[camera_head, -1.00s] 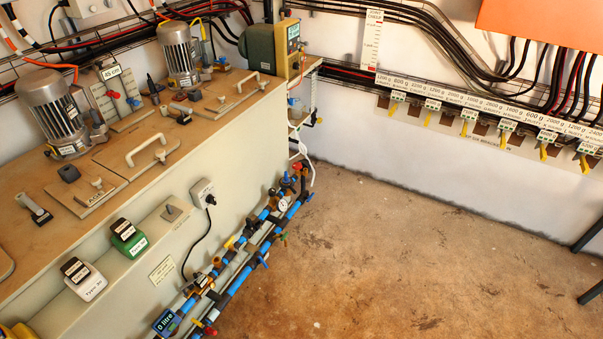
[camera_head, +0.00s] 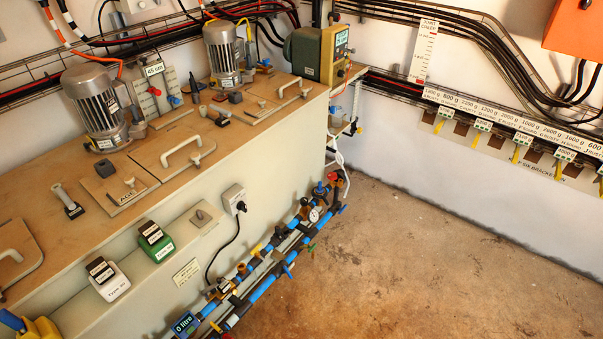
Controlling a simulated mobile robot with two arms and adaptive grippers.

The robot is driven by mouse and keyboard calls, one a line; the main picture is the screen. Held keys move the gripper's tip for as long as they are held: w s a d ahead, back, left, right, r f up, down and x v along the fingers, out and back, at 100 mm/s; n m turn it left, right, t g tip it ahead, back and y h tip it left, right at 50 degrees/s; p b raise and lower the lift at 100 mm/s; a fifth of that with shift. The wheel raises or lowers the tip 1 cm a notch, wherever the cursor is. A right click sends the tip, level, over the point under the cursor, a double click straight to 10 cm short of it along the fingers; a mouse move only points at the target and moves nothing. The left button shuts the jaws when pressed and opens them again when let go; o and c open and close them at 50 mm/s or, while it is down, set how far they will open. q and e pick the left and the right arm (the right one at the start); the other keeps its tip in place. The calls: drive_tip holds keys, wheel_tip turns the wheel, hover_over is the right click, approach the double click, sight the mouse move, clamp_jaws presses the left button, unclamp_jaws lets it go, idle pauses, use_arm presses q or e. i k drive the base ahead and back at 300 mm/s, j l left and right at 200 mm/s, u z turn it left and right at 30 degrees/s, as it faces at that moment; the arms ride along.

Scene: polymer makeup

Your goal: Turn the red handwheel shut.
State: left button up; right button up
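No gripper of mine shows in the head view. Blue and black pipes (camera_head: 262,288) run low along the front of the cream tank cabinet. A small red fitting (camera_head: 333,177) sits at their far upper end, beside a round gauge (camera_head: 314,215). Another red part (camera_head: 226,335) is cut off by the bottom edge near the blue meter (camera_head: 186,324) reading "0 litre". A red knob (camera_head: 154,91) is on the upright panel on the cabinet top. These are too small for me to tell which is the handwheel, or whether it is open or shut.
The cabinet top (camera_head: 60,157) carries motors (camera_head: 96,107), lids and handles. The brown floor (camera_head: 400,270) right of the pipes is clear. An orange box (camera_head: 575,28) hangs on the wall.

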sight(332, 176)
drive_tip(key=i+l+u, duration=0.2)
drive_tip(key=u, duration=0.2)
drive_tip(key=i+l+u, duration=0.2)
drive_tip(key=l+u, duration=0.2)
drive_tip(key=i+l+u, duration=0.15)
drive_tip(key=l+u, duration=0.25)
drive_tip(key=j, duration=0.1)
